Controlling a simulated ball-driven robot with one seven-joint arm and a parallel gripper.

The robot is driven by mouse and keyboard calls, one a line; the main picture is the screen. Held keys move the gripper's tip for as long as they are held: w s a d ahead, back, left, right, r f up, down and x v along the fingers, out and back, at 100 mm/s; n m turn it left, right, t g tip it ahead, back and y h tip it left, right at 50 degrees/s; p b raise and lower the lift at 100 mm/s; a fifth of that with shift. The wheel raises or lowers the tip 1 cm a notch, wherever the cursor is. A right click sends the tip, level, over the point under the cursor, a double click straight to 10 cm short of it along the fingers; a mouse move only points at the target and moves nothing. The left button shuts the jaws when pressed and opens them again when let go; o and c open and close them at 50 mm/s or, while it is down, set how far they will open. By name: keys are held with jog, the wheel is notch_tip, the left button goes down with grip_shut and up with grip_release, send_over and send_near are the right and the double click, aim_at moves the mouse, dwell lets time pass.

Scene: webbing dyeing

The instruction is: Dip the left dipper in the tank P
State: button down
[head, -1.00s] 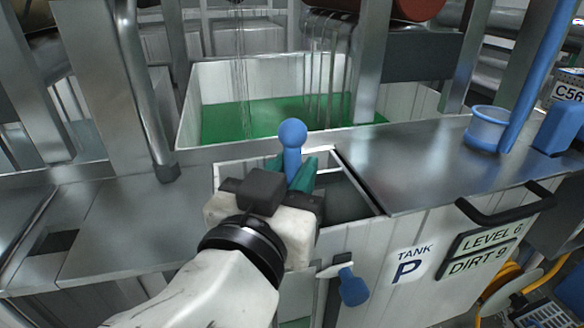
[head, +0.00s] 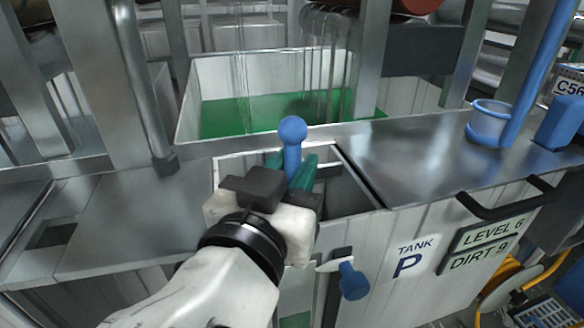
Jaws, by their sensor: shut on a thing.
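My gripper (head: 290,172) is shut on a blue ball-topped handle (head: 292,138), which I take to be the dipper's. The handle stands nearly upright between the green fingertips. The gripper is over a rectangular opening in the top of tank P (head: 432,226), at its front edge. The lower part of the dipper is hidden behind my gripper, so I cannot tell how deep it is. A larger basin with green liquid (head: 250,114) lies behind the opening.
A blue-handled valve (head: 352,282) sticks out of the tank front below my gripper. A blue cup (head: 490,122) with a long blue handle stands on the metal top at right. A black handle bar (head: 510,200) juts from the front. Metal posts rise behind.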

jog(key=shift+r, duration=0.1)
notch_tip(320, 180, up, 27)
jog(key=p, duration=2.1)
